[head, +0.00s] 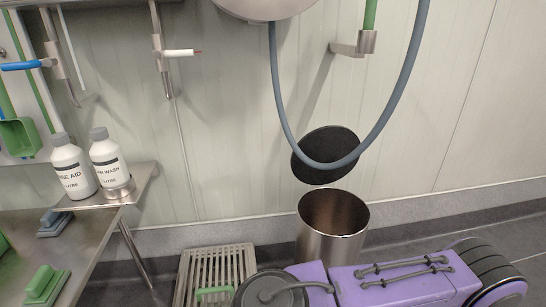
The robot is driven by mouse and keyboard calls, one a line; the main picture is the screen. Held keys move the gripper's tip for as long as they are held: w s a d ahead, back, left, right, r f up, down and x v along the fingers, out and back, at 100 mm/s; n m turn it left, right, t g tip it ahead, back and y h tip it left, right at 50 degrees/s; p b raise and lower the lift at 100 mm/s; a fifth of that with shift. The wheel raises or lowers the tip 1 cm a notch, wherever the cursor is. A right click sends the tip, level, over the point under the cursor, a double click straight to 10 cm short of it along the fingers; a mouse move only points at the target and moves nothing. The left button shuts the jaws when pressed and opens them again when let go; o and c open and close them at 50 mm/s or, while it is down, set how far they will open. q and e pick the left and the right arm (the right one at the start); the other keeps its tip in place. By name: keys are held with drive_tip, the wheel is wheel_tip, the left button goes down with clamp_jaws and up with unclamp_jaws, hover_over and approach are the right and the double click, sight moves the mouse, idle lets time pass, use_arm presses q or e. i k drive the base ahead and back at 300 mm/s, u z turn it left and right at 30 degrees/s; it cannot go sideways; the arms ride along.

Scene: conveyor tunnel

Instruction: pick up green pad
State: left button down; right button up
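A green pad (44,284) with a raised green handle lies on the steel table (75,250) at the lower left. Another pad (53,223), with a blue handle, lies behind it near the wall. A bit of another green object shows at the left picture edge, cut off so that I cannot tell what it is. Neither of my grippers is in view. Only a purple link of my own arm shows at the bottom right, apart from the table.
Two white bottles (71,170) (107,160) stand on a small steel shelf above the table. A steel bin (334,225) with a raised dark lid stands by the wall. A floor grate (215,270) lies right of the table. A grey hose (402,85) hangs above the bin.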

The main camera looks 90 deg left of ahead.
sight(44, 288)
drive_tip(key=i, duration=0.15)
drive_tip(key=u, duration=4.65)
drive_tip(key=i, duration=0.5)
drive_tip(key=k, duration=0.5)
drive_tip(key=u, duration=1.7)
drive_tip(key=i, duration=2.25)
